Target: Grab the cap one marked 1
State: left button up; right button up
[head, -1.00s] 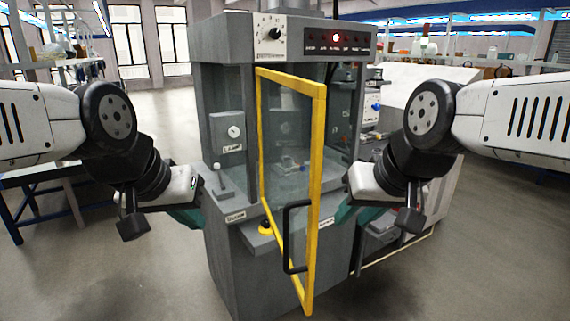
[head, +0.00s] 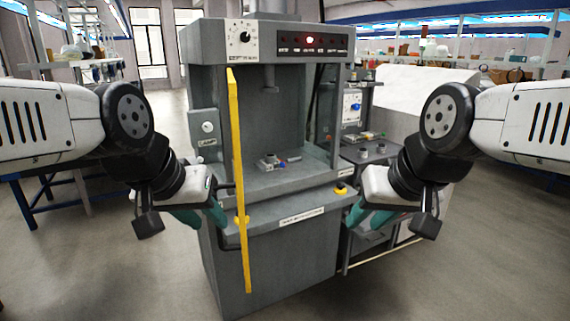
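No cap with a readable mark 1 shows in the head view. Two small round grey pieces, one on the left (head: 362,152) and one on the right (head: 381,149), sit on the side bench right of the machine. They may be caps, but they are too small to tell. My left gripper (head: 207,222) is in front of the machine's left side, near the yellow door, with its teal fingers apart and nothing seen between them. My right gripper (head: 360,226) is in front of the machine's right edge, below the side bench top, fingers apart and empty.
The grey machine (head: 270,262) stands ahead. Its yellow-framed door (head: 238,180) is open, seen edge-on. Inside is a small fixture (head: 268,161) with a blue piece (head: 282,165). A yellow button (head: 341,188) is on the front ledge. The side bench (head: 365,160) is at right.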

aim_at(269, 159)
jog(key=i+l, duration=0.1)
jog(key=l, duration=0.5)
jog(key=i+l+u, duration=0.1)
jog(key=l, duration=0.5)
jog(key=i+l, duration=0.15)
jog(key=l, duration=0.45)
jog(key=i+l+u, duration=0.1)
jog(key=i+l, duration=0.15)
jog(key=i, duration=0.15)
jog(key=i+l+u, duration=0.1)
jog(key=i+l, duration=0.2)
jog(key=i+j, duration=0.25)
jog(key=i, duration=0.15)
jog(key=i+j+u, duration=0.1)
jog(key=i, duration=0.25)
jog(key=i+j, duration=0.3)
jog(key=i, duration=0.1)
